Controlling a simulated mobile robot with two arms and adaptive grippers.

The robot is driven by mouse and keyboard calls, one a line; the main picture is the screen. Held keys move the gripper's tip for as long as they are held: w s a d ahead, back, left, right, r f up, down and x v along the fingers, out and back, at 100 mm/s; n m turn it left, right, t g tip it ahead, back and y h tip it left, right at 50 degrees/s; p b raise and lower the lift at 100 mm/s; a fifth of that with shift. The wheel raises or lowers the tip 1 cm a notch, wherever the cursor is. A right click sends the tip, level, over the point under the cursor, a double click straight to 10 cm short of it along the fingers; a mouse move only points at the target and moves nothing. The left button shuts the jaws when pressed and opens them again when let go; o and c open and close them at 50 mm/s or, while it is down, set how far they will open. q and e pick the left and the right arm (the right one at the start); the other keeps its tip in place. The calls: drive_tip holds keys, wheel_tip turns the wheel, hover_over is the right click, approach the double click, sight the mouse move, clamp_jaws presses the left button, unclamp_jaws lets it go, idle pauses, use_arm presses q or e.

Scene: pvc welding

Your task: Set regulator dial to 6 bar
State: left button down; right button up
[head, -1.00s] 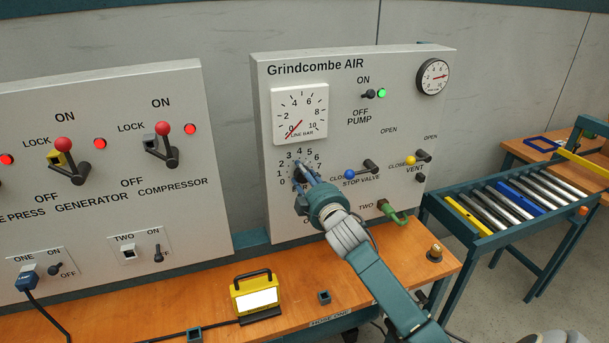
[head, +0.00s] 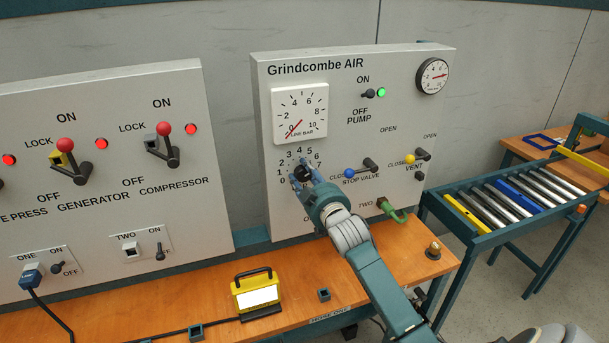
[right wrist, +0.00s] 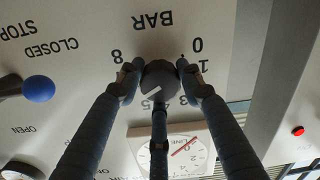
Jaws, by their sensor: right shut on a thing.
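The regulator dial is a dark round knob, seen in the head view (head: 303,173) below the line gauge and in the right wrist view (right wrist: 158,80). Numbers ring it on the grey Grindcombe AIR panel (head: 380,80). My right gripper (head: 304,178) is shut on the dial, with two fingers at its sides and a third over its edge in the right wrist view (right wrist: 158,72). A white mark on the dial points roughly towards 5, though a finger hides part of the scale. The line gauge (head: 299,108) has its red needle near 0. My left gripper is not in view.
The pump switch (head: 369,93) sits beside a lit green lamp. The blue-knobbed stop valve (head: 360,170) and yellow-knobbed vent (head: 414,158) are close right of my gripper. A yellow work lamp (head: 257,295) stands on the bench below.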

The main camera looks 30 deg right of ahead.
drive_tip(key=shift+a+r, duration=0.1)
drive_tip(key=shift+r, duration=0.05)
drive_tip(key=o, duration=1.2)
drive_tip(key=shift+s, duration=0.25)
drive_tip(key=v, duration=1.1)
drive_tip(key=shift+s+a, duration=0.2)
